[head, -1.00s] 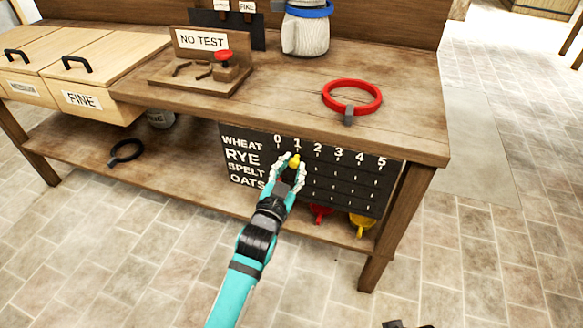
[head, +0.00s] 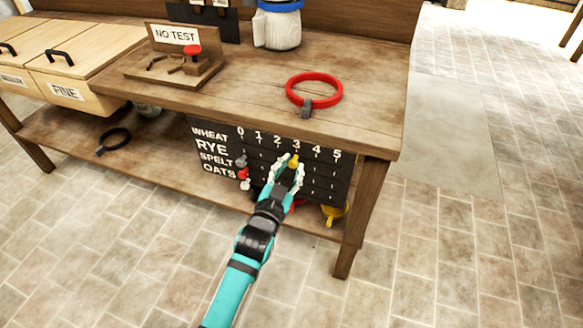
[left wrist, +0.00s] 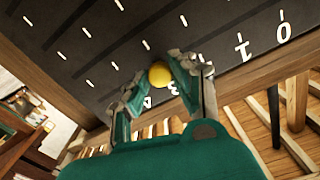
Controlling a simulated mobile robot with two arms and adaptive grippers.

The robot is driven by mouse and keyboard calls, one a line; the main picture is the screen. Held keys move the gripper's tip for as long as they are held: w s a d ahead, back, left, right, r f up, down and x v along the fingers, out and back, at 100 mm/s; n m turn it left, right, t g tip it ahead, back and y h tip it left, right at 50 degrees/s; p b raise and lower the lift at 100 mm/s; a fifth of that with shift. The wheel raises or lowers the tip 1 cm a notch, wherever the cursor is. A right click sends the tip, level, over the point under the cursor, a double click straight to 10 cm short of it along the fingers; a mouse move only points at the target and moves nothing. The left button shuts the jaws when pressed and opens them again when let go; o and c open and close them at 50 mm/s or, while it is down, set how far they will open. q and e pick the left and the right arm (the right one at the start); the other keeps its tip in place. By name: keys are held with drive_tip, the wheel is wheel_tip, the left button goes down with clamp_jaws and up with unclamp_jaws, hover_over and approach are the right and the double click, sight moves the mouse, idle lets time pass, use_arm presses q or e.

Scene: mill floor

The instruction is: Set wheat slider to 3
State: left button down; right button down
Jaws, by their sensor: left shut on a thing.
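The black slider board (head: 325,185) hangs under the bench top, with rows WHEAT, RYE, SPELT, OATS and numbers 0 to 5. The yellow wheat knob (head: 294,160) is in the top row, just below the number 3. My left gripper (head: 288,166) is shut on it, and its fingers hide part of the rows below. In the left wrist view the yellow knob (left wrist: 160,74) sits between the fingertips, with the numbers upside down. The grey knob (head: 240,161), red knob (head: 243,174) and white knob (head: 245,185) are at the 0 end. My right gripper is not in view.
A red ring (head: 315,90) lies on the bench top (head: 365,105) above the board. A yellow funnel-like thing (head: 333,215) shows beneath the board. A bench leg (head: 357,220) stands at the right. The tiled floor in front is clear.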

use_arm(q)
drive_tip(key=c, duration=1.1)
unclamp_jaws()
drive_tip(key=v, duration=1.2)
